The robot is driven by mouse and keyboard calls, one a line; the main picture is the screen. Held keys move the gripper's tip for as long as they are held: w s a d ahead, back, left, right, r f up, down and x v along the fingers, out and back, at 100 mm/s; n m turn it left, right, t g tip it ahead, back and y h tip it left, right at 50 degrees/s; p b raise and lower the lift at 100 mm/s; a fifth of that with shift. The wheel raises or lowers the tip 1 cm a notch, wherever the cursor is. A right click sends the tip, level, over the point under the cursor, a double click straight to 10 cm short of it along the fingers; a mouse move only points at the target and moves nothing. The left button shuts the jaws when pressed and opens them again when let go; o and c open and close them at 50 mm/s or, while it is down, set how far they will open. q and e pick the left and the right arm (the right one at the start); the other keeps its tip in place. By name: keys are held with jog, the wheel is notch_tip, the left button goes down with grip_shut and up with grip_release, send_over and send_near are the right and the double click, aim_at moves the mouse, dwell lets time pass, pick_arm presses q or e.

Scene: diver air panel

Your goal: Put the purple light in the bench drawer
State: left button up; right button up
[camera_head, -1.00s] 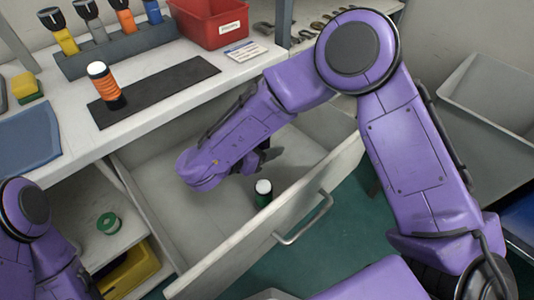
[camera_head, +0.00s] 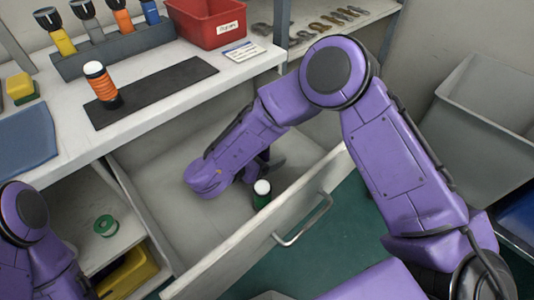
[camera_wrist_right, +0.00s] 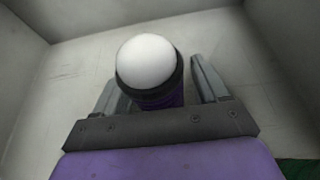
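The purple light (camera_wrist_right: 160,98) shows in the right wrist view, with a white dome and black collar. It stands between the two fingers of my right gripper (camera_wrist_right: 165,85). The fingers are apart, with a gap at the right finger. In the head view my right gripper (camera_head: 268,165) is low inside the pulled-out bench drawer (camera_head: 225,255), and my forearm hides the purple light. The drawer floor and walls surround the light in the wrist view. My left arm shows at the left edge; its gripper is out of view.
A green light (camera_head: 262,194) with a white top stands in the drawer near its front. An orange light (camera_head: 102,84) stands on the dark mat (camera_head: 165,88). A red bin (camera_head: 207,27) is behind. A green spool (camera_head: 106,225) and yellow bin (camera_head: 130,276) are below the bench.

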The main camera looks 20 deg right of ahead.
jog(key=shift+r, duration=0.25)
jog(key=v, duration=0.7)
jog(key=shift+s+a, duration=0.1)
jog(key=shift+a, duration=0.15)
